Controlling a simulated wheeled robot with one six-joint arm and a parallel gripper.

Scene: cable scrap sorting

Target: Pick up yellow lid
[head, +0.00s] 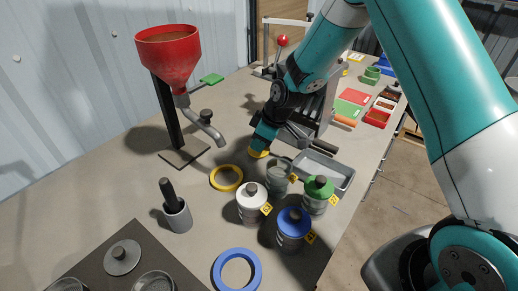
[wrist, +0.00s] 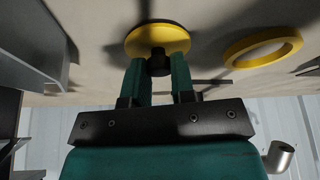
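The yellow lid (wrist: 158,38) is a round disc with a dark knob (wrist: 158,63). In the wrist view my gripper (wrist: 159,72) has one finger on each side of the knob, and both seem to touch it. In the head view only a small part of the yellow lid (head: 258,153) shows below my gripper (head: 262,143), behind the open jar. I cannot tell whether the lid rests on the table or hangs just above it.
A lidless glass jar (head: 278,178) stands close in front, beside a white-lidded jar (head: 251,205), a blue-lidded jar (head: 293,228) and a green-lidded jar (head: 317,196). A yellow ring (head: 213,183) lies to the left. A grey tray (head: 335,172) is to the right. A red funnel (head: 168,60) stands behind left.

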